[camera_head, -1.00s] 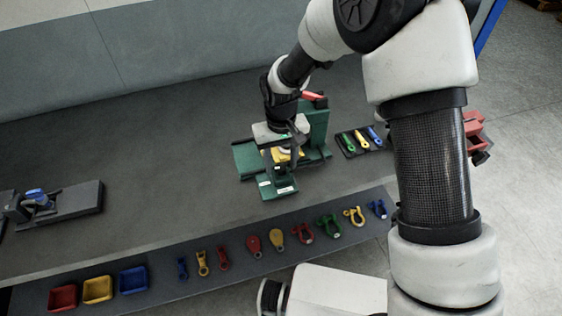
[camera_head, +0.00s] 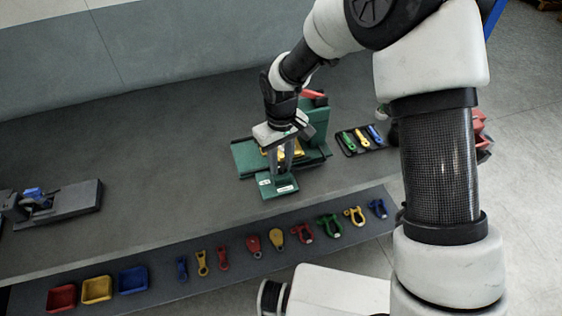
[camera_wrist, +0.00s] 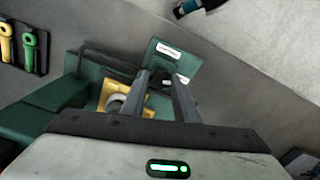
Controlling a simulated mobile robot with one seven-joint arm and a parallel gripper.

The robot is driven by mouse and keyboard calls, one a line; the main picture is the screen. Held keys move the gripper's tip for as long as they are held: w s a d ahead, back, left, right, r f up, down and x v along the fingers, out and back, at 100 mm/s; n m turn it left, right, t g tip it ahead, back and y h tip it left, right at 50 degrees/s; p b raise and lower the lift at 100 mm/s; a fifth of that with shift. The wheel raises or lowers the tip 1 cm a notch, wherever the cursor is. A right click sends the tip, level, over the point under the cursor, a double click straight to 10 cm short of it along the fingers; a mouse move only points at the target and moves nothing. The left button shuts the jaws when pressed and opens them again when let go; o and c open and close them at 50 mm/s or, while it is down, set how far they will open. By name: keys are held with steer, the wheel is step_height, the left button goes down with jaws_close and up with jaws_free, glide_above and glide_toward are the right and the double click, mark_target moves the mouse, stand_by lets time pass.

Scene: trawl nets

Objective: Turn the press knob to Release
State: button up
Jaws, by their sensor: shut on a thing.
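The green press (camera_head: 318,128) stands on the dark bench, with a red part at its top and a yellow part (camera_wrist: 116,100) in its middle. Its front green plate (camera_head: 278,188) carries white labels that are too small to read. My gripper (camera_head: 283,168) points down over this plate, its two fingers close together. In the wrist view my fingertips (camera_wrist: 163,77) are shut on the small press knob (camera_wrist: 166,82) at the plate. The knob is mostly hidden between the fingers, so I cannot tell which label it points to.
A dark tray (camera_head: 346,146) with green, yellow and blue tools lies right of the press. A front shelf (camera_head: 220,285) holds several shackles, tools and coloured bins. A grey device (camera_head: 75,203) stands at the far left. The bench between is clear.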

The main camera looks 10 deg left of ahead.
mark_target(281, 166)
steer(key=n, duration=0.3)
steer(key=shift+n, duration=0.4)
steer(key=n, duration=0.3)
steer(key=shift+r+n, duration=0.1)
steer(key=shift+n, duration=0.2)
steer(key=n, duration=0.4)
steer(key=shift+p, duration=0.3)
steer(key=shift+n+p, duration=0.35)
steer(key=shift+n, duration=1.35)
steer(key=o, duration=1.1)
steer(key=shift+c, duration=0.2)
step_height(281, 166, up, 17)
steer(key=shift+r, duration=0.2)
